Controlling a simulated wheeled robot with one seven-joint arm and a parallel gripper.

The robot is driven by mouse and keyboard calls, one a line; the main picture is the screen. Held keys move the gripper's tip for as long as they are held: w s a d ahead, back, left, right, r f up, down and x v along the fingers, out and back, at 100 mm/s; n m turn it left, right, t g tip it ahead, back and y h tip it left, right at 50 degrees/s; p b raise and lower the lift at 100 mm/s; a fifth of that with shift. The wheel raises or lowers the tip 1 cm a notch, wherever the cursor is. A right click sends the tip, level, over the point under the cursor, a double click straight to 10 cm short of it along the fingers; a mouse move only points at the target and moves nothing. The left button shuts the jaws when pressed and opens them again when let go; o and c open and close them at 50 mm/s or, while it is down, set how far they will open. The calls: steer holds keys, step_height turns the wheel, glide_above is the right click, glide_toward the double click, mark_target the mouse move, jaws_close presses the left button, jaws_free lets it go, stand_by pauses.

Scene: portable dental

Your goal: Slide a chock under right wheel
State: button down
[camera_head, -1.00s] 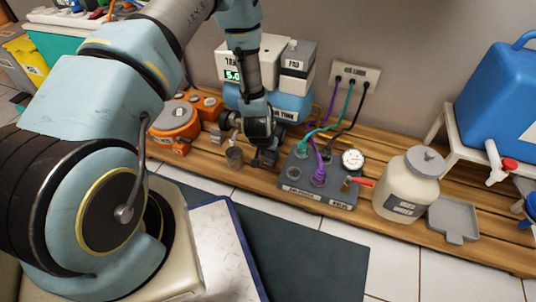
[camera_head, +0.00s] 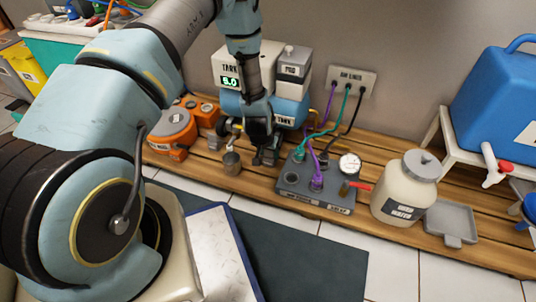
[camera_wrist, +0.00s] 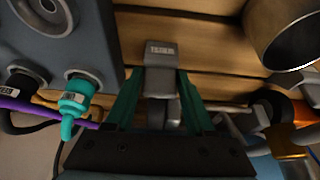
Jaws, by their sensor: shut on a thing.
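My gripper (camera_head: 266,158) is low over the wooden slatted bench, between the metal cup and the grey hose block, in front of the tank unit. In the wrist view its two teal fingers (camera_wrist: 161,108) are shut on a small grey labelled block, the chock (camera_wrist: 160,84). The chock is close above or on the slats; I cannot tell if it touches them. In the head view the gripper mostly hides it. The tank unit (camera_head: 232,103) is blue below with a white display box on top. Its right wheel is not clearly visible behind my arm and the hoses.
The hose block (camera_head: 330,198) with a gauge and coloured hoses stands close right of my gripper. The metal cup (camera_head: 231,163) is close left. An orange device (camera_head: 172,130) is farther left. A cream jar (camera_head: 402,190) and grey tray (camera_head: 452,222) are at right.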

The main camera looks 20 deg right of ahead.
steer(key=shift+w+d, duration=0.1)
steer(key=shift+c, duration=0.9)
jaws_free()
steer(key=shift+s+a+p, duration=0.85)
steer(key=shift+s+a, duration=0.8)
steer(key=shift+s, duration=0.15)
step_height(320, 180, up, 5)
steer(key=p, duration=0.4)
